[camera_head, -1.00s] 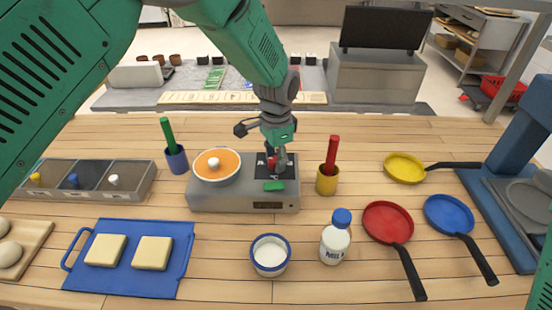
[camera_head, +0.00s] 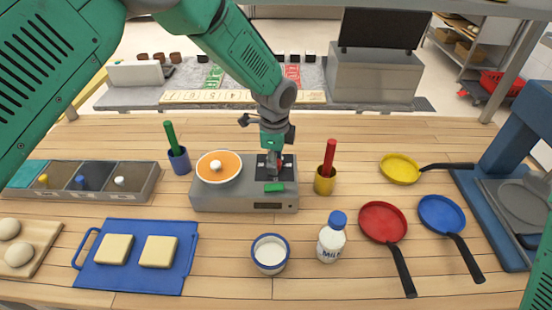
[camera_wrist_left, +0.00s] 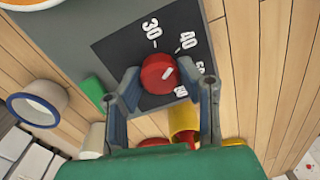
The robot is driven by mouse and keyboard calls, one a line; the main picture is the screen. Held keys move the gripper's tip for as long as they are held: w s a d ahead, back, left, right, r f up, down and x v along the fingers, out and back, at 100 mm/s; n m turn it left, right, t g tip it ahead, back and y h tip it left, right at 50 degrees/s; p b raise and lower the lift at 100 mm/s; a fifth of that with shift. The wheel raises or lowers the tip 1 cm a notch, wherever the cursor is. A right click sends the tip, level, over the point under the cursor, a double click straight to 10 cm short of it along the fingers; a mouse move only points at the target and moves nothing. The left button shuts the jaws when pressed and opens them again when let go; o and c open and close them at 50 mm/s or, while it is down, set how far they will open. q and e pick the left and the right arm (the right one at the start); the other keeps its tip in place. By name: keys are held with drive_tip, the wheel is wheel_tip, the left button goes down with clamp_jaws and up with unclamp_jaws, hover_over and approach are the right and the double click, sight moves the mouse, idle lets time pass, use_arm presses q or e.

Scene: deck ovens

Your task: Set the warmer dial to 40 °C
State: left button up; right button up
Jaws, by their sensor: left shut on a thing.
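The warmer (camera_head: 225,201) is a grey box with an orange-topped pan on its left and a black dial plate on its right. The red dial (camera_wrist_left: 158,73) sits on that plate, with 30, 40 and further numbers printed around it. My right gripper is not in view.
A green block (camera_head: 274,187) is on the warmer's front by the dial plate. A yellow cup (camera_head: 325,184) with a red handle stands close to the right, and a blue cup (camera_head: 179,161) to the left. A milk bottle (camera_head: 331,240) and white bowl (camera_head: 270,254) stand in front.

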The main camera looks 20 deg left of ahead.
use_arm(q)
drive_tip(key=shift+w+r+m, duration=0.1)
drive_tip(key=shift+m, duration=0.5)
drive_tip(key=o, duration=1.1)
drive_tip(key=shift+w, duration=0.1)
drive_tip(key=shift+o, duration=0.2)
drive_tip(key=shift+a, duration=0.1)
wheel_tip(320, 180, up, 12)
drive_tip(key=shift+s, duration=0.2)
